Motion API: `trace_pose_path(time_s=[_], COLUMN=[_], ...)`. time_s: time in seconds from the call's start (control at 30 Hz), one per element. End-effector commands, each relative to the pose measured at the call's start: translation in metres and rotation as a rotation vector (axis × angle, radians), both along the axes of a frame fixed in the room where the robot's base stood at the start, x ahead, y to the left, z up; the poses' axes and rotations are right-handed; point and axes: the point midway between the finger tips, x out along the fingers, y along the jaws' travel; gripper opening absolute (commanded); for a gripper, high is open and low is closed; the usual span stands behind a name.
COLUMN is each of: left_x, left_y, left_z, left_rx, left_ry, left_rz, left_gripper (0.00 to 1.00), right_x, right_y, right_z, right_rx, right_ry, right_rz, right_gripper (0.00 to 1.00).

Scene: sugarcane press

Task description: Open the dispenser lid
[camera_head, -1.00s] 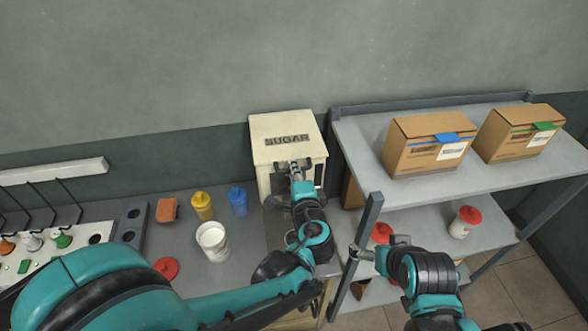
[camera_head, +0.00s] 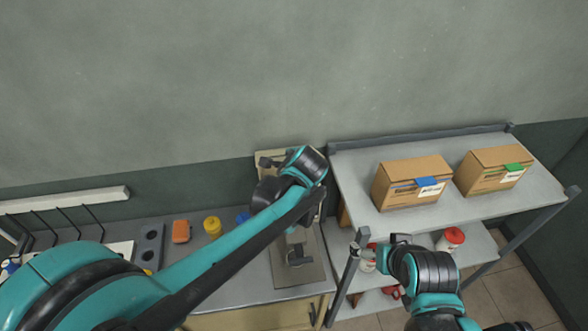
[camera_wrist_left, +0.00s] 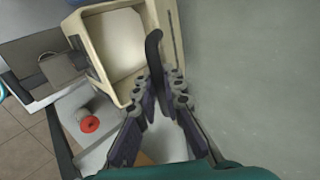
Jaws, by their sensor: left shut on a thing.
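The cream sugar dispenser (camera_wrist_left: 88,42) stands open in the left wrist view, showing its pale interior. Its lid (camera_wrist_left: 165,28) appears nearly edge-on, raised at the opening's right side. My left gripper (camera_wrist_left: 163,82) is shut at the lid, beside a dark curved piece (camera_wrist_left: 153,45); the exact contact is hard to see. In the head view a cream panel of the dispenser (camera_head: 290,154) shows against the wall, and my left arm hides most of the rest. My right gripper (camera_head: 358,244) is by the shelf's front left post, its finger gap too small to judge.
A grey shelf (camera_head: 350,165) to the right carries two cardboard boxes (camera_head: 412,182) (camera_head: 493,170), with a red-lidded jar (camera_head: 451,239) below. The counter holds a yellow bottle (camera_head: 213,227) and an orange block (camera_head: 181,231). The wall is close behind the dispenser.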

Motion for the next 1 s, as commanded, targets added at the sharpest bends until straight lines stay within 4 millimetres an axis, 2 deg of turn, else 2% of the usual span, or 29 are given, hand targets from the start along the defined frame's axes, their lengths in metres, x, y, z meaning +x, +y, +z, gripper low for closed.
trace_pose_path(time_s=[0.03,0.4,0.67,1.0], left_x=[0.009,0.073,0.116,0.158], left_y=[0.003,0.018,0.029,0.038], left_z=[0.020,0.076,0.096,0.108], left_rx=[-0.010,-0.093,-0.138,-0.137], left_ry=[0.043,0.381,0.574,0.575], left_rz=[0.005,0.004,0.001,0.001], left_gripper=[0.00,0.00,0.00,0.00], right_x=[0.000,0.000,0.000,0.000], right_y=[0.000,0.000,0.000,0.000], right_z=[0.019,0.070,0.094,0.114], right_rx=[0.000,0.000,0.000,0.000], right_ry=[0.000,0.000,0.000,0.000], right_rz=[0.000,0.000,0.000,0.000], right_gripper=[1.00,1.00,1.00,1.00])
